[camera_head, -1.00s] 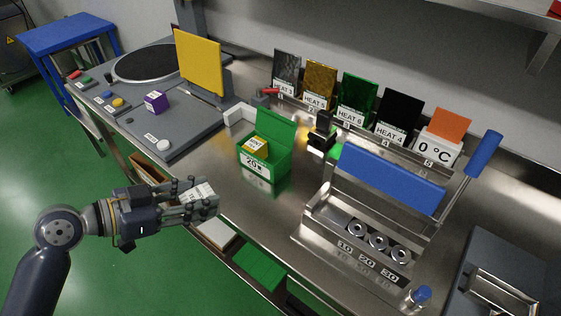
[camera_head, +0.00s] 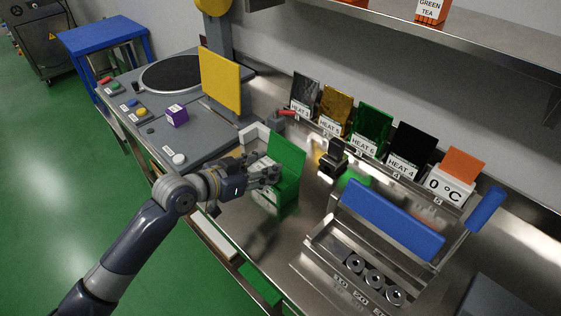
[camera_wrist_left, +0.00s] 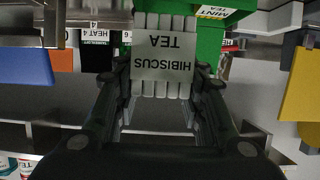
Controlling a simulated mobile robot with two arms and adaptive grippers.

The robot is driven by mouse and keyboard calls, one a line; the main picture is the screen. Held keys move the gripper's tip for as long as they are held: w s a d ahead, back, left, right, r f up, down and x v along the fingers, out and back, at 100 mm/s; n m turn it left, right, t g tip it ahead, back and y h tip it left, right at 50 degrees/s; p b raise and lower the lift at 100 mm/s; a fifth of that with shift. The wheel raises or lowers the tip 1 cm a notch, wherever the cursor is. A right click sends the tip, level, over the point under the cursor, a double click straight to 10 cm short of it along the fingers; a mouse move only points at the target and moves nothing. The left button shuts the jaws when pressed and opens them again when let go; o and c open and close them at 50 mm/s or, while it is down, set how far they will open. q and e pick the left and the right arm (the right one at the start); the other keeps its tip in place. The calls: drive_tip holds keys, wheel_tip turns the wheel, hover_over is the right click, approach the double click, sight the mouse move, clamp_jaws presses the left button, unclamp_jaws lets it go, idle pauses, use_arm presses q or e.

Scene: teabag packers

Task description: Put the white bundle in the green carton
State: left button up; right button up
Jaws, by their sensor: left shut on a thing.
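The white bundle (camera_wrist_left: 164,62), labelled HIBISCUS TEA, is between the fingers of my left gripper (camera_wrist_left: 160,100) in the wrist view. In the head view my left gripper (camera_head: 270,173) is shut on it at the left side of the green carton; the fingers largely hide the bundle there. The green carton (camera_head: 288,149) stands on the steel counter with its lid raised at the back. Its opening is partly hidden by my gripper. In the wrist view the carton (camera_wrist_left: 208,42) is beyond the bundle, with a yellow MINT TEA pack (camera_wrist_left: 213,12) at it. My right gripper is not in view.
A white corner bracket (camera_head: 250,134) stands behind the carton. A small dark device (camera_head: 332,157) and a sealer with a blue bar (camera_head: 392,218) are to the right. HEAT plates (camera_head: 372,128) line the back. A yellow panel (camera_head: 221,82) stands at back left.

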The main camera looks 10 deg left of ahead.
use_arm(q)
drive_tip(key=w+d, duration=0.1)
drive_tip(key=w+d+p, duration=0.1)
drive_tip(key=w, duration=0.1)
drive_tip(key=w+d, duration=0.1)
drive_tip(key=w, duration=0.1)
drive_tip(key=shift+w+d+f, duration=0.15)
drive_tip(key=shift+w+f, duration=0.1)
wheel_tip(320, 180, down, 3)
drive_tip(key=shift+r+p, duration=0.1)
drive_tip(key=shift+p, duration=0.6)
drive_tip(key=shift+s+f, duration=0.1)
drive_tip(key=shift+f, duration=0.35)
drive_tip(key=shift+f+b, duration=0.55)
drive_tip(key=shift+f, duration=0.05)
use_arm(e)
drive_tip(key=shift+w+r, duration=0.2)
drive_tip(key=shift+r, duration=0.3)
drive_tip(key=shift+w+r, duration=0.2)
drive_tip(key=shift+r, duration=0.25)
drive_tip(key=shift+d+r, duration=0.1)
use_arm(q)
drive_tip(key=o, duration=1)
drive_tip(key=shift+c, duration=0.2)
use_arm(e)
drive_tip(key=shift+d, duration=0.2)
use_arm(q)
drive_tip(key=shift+r, duration=0.1)
